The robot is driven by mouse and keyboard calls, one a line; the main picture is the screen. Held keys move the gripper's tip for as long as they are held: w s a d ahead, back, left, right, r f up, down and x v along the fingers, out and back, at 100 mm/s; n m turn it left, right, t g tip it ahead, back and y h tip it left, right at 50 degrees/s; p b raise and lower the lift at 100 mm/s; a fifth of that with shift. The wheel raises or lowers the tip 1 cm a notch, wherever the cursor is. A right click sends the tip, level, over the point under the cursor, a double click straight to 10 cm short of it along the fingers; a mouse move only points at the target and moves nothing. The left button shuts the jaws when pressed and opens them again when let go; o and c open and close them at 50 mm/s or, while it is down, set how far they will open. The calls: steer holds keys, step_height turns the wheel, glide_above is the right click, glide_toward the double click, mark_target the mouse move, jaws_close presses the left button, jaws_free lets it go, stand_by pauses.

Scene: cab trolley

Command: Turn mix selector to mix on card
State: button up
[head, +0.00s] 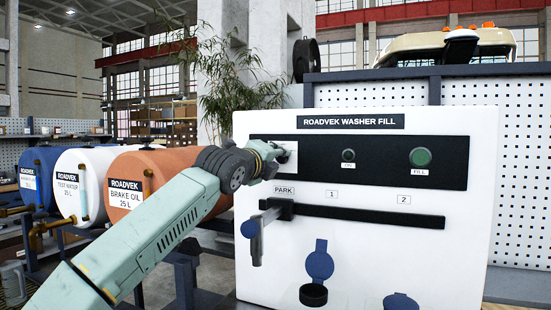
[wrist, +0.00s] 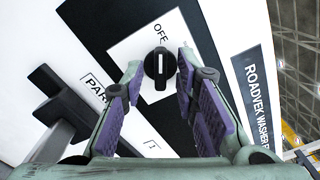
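The selector, a round black knob (wrist: 159,69) with a raised bar and a white line, sits on a white plate (wrist: 121,47) in the wrist view. Its white line points up the picture toward the word "OFF". My gripper (wrist: 160,72) is open, with its purple-padded fingertips on either side of the knob. Whether the pads touch it I cannot tell. In the head view my gripper (head: 277,154) is at the left end of the black strip, in front of the white plate (head: 292,163), and mostly hides the knob. I see no readable mix card.
An orange brake oil drum (head: 160,180) stands left.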

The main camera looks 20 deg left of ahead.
jaws_close()
steer(key=shift+f+b, duration=0.1)
steer(key=shift+b, duration=0.25)
steer(key=shift+f+m+b, duration=0.1)
steer(key=shift+m+b, duration=0.85)
steer(key=shift+m, duration=0.05)
steer(key=shift+m+b, duration=1.05)
steer(key=shift+m, duration=0.15)
steer(key=m+b, duration=0.2)
steer(key=m, duration=0.4)
steer(key=shift+d+m, duration=0.1)
steer(key=shift+m, duration=0.2)
steer(key=m, duration=0.6)
steer(key=shift+r, duration=0.2)
steer(key=m+p, duration=0.1)
steer(key=m, duration=0.5)
steer(key=shift+m, duration=0.4)
